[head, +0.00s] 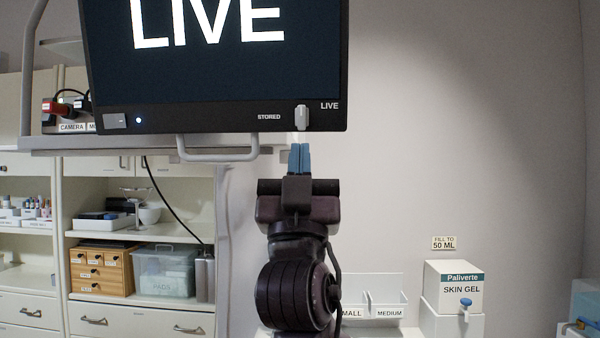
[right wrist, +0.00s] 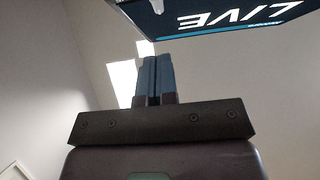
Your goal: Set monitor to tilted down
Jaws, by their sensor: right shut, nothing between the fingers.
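The monitor (head: 205,80) hangs at the top of the head view, its dark screen showing the word LIVE. Its lower bezel has a small light switch (head: 301,117) between the labels STORED and LIVE, and a grey handle (head: 220,155) below. My right gripper (head: 299,148) points up just below the switch, its blue fingers together and empty. In the right wrist view the shut fingers (right wrist: 154,62) stand below the monitor's edge (right wrist: 215,35). I cannot tell from the head view whether the fingertips touch the bezel. My left gripper is not in view.
A shelf unit (head: 140,228) with drawers, boxes and a tub stands at the left behind the monitor. A skin gel box (head: 453,282) and a SMALL/MEDIUM holder (head: 385,297) stand at the lower right. The space right of the monitor is clear wall.

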